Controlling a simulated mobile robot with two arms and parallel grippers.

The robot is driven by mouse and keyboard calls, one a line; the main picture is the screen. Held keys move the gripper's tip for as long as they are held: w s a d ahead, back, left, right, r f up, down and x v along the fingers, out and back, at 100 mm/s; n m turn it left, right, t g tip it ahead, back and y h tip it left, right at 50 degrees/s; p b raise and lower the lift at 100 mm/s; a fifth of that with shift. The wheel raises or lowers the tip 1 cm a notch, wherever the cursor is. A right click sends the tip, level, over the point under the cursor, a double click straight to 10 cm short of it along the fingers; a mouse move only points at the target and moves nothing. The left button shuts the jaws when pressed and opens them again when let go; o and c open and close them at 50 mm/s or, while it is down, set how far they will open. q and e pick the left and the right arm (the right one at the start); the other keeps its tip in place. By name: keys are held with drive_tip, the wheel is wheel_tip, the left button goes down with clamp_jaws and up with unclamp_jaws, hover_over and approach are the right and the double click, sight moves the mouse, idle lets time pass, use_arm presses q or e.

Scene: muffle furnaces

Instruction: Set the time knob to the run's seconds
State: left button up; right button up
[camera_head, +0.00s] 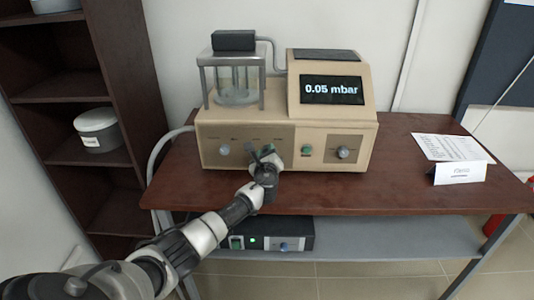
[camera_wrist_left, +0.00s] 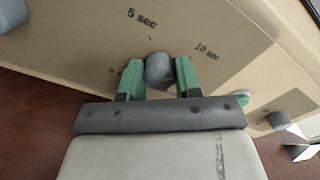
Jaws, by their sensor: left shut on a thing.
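The time knob (camera_wrist_left: 160,70) is a grey round knob on the beige front panel. In the left wrist view it sits between the green fingers of my left gripper (camera_wrist_left: 159,80), which is shut on it. The printed labels "5 sec" (camera_wrist_left: 142,16) and "10 sec" (camera_wrist_left: 207,52) stand around the knob, with another mark partly hidden at its left. I cannot tell which mark the knob points at. In the head view my left gripper (camera_head: 264,156) is at the middle of the beige machine's front (camera_head: 285,131) and covers the time knob. My right gripper is not in view.
The machine's screen (camera_head: 332,89) reads "0.05 mbar". Another knob (camera_head: 224,150) is at the left, a green button (camera_head: 306,150) and a knob (camera_head: 343,153) at the right. A printed sheet (camera_head: 450,147) and a folded card (camera_head: 459,173) lie on the brown table's right side.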

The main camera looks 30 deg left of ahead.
use_arm(q)
drive_tip(key=shift+f, duration=0.15)
drive_tip(key=o, duration=0.9)
drive_tip(key=shift+s+d, duration=0.1)
drive_tip(key=v, duration=1)
drive_tip(key=shift+s+d, duration=0.1)
drive_tip(key=shift+s, duration=0.2)
